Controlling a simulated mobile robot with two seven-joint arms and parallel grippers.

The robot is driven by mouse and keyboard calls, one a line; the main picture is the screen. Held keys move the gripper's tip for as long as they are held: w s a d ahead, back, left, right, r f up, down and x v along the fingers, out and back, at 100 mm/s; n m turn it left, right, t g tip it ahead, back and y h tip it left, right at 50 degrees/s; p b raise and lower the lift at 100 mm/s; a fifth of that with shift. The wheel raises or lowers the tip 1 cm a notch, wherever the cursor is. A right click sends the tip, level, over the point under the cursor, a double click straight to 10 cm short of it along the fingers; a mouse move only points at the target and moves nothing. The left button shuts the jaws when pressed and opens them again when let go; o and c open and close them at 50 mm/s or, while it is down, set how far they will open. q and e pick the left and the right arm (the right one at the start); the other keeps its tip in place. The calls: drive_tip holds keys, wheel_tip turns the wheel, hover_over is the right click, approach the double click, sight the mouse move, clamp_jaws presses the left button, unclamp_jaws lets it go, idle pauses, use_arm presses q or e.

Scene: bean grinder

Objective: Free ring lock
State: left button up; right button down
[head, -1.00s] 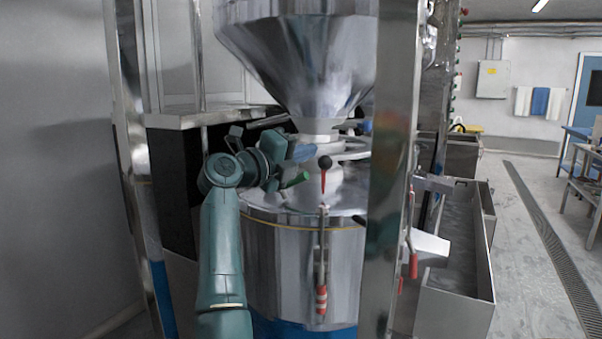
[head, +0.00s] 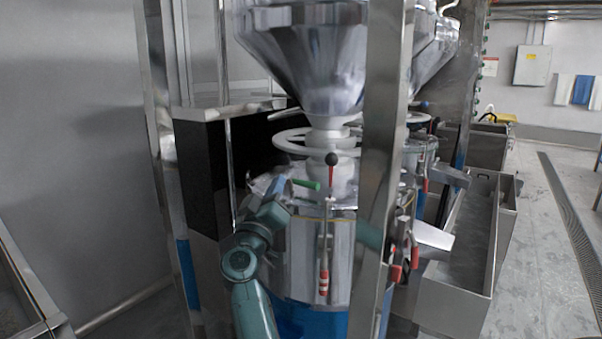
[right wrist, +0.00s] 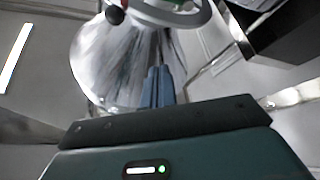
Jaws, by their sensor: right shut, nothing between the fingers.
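A white ring (head: 290,142) sits around the neck below the steel hopper (head: 318,75) of the grinder. A green handle (head: 306,184) sticks out below it, above the drum (head: 305,240). A red lever with a black ball knob (head: 331,160) stands at the drum's front edge. My right gripper (head: 280,188) is just left of the green handle, below the ring; I cannot tell if it touches the handle. In the right wrist view its blue fingers (right wrist: 158,85) are together and empty, in front of the hopper, with the white ring (right wrist: 170,12) above. My left gripper is out of view.
A steel post (head: 382,150) rises just right of the drum. A clamp with a red-and-white handle (head: 323,280) hangs on the drum's front. A black panel (head: 205,175) stands left. A second grinder and a metal trough (head: 455,260) are at right. The floor beyond is clear.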

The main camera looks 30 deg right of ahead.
wheel_tip(320, 180, up, 4)
hover_over(304, 183)
drive_tip(key=a, duration=0.4)
drive_tip(key=d+f, duration=0.1)
drive_tip(key=d+f+b, duration=0.1)
drive_tip(key=shift+s+f, duration=0.1)
drive_tip(key=shift+f, duration=0.3)
drive_tip(key=shift+s+d+f+b, duration=0.1)
drive_tip(key=shift+s+f+b, duration=0.15)
drive_tip(key=shift+b, duration=0.1)
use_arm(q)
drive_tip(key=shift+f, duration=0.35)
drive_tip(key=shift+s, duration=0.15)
use_arm(e)
drive_tip(key=shift+f, duration=0.1)
